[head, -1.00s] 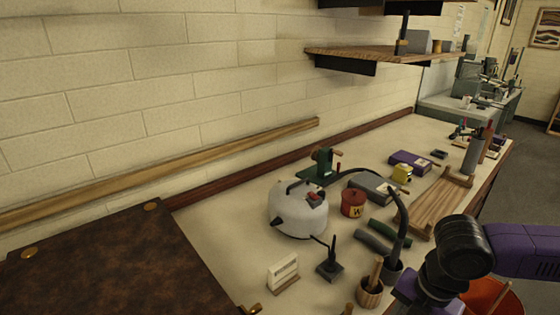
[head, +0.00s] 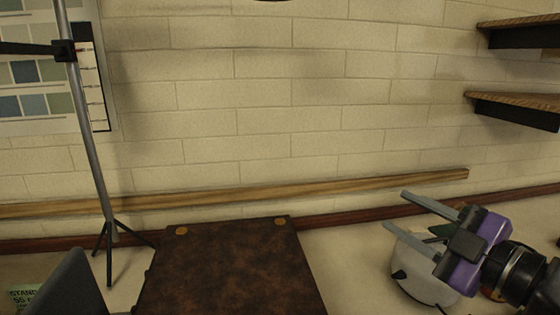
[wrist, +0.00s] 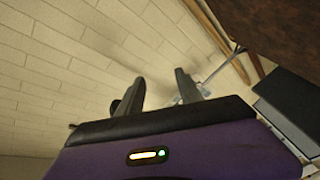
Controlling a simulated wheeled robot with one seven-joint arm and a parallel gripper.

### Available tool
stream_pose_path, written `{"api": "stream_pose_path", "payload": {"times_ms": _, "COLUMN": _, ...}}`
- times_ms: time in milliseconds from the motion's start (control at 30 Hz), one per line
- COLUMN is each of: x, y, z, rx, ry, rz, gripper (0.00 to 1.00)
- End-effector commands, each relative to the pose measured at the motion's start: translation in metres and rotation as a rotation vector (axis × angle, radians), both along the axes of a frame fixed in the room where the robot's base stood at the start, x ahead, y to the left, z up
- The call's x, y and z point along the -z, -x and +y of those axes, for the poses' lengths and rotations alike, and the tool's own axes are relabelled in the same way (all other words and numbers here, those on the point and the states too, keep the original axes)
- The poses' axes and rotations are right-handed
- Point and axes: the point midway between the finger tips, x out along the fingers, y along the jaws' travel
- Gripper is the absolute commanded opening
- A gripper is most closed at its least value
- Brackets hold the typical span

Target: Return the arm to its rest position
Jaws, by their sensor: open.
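My gripper (head: 396,211) is at the right of the head view, with a purple body and two grey fingers. The fingers are spread apart with nothing between them, pointing left toward the wall. It shows in front of the white kettle (head: 421,284) and hides part of it. In the wrist view my gripper (wrist: 160,88) is open and empty, with the block wall behind its fingers.
A dark brown mottled board (head: 230,265) lies at the bottom middle. A tripod stand (head: 92,150) stands at the left. Two wall shelves (head: 515,103) are at upper right. A wooden rail (head: 300,191) runs along the wall.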

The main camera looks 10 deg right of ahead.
Motion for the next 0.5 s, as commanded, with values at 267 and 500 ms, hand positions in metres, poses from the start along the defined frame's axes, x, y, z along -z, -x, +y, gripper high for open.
{"api": "stream_pose_path", "payload": {"times_ms": 267, "x": -0.109, "y": 0.011, "z": 0.018, "rx": -0.029, "ry": -0.405, "rz": -0.382, "gripper": 0.43}}
{"api": "stream_pose_path", "payload": {"times_ms": 500, "x": -0.132, "y": 0.038, "z": -0.002, "rx": 0.007, "ry": -0.720, "rz": -0.582, "gripper": 0.43}}
